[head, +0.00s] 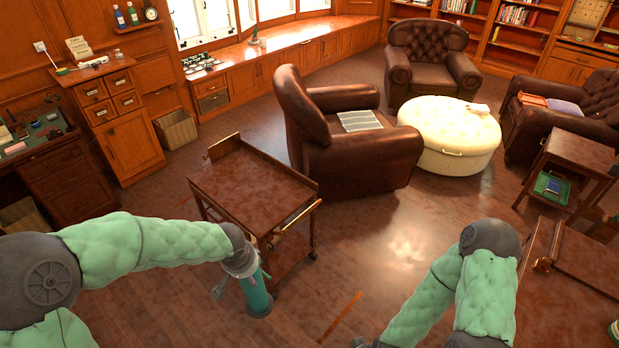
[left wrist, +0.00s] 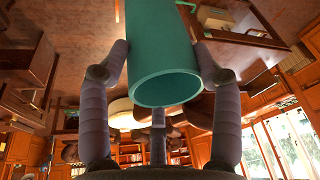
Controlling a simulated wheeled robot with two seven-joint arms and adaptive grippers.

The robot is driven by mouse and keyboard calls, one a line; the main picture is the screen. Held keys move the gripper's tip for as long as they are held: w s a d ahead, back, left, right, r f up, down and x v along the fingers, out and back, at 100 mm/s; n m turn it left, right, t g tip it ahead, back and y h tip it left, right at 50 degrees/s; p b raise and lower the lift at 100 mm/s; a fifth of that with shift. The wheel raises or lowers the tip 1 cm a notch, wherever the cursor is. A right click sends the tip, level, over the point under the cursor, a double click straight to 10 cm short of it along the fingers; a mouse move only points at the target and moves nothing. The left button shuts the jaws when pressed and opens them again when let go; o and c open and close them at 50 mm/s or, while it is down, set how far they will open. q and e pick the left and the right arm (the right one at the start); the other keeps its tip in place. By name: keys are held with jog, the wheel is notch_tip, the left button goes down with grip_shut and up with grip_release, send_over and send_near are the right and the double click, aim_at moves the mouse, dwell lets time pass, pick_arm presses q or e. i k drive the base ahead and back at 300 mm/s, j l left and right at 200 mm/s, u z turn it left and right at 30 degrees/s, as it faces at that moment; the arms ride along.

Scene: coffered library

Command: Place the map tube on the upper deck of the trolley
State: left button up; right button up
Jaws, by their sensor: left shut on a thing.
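The map tube (head: 257,298) is a teal cylinder, roughly upright with a slight tilt in the head view. My left gripper (head: 243,266) is shut on it, and its fingers stand on both sides of the tube (left wrist: 165,60) in the left wrist view, where the open-looking round end shows. The trolley's upper deck (head: 250,185) is a bare brown wooden top with a brass handle rail on its right side. The tube is in front of the trolley's near edge, off the deck. My right arm comes in at the lower right, and its gripper is out of the frame.
A brown leather armchair (head: 352,160) stands behind and right of the trolley. A cream ottoman (head: 445,140) is beyond it. A wooden side table (head: 580,155) and another wooden table (head: 585,262) are at right. The desk (head: 60,175) is at left. Floor right of the trolley is clear.

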aim_at(257, 195)
jog(key=i+j+z, duration=0.15)
jog(key=j+z, duration=0.3)
jog(key=i+j+z, duration=0.15)
jog(key=j+z, duration=1.15)
jog(key=j, duration=0.65)
jog(key=k+j+z, duration=0.1)
jog(key=j, duration=0.55)
jog(key=k+j, duration=0.15)
jog(key=j, duration=0.5)
jog(key=i+z, duration=0.05)
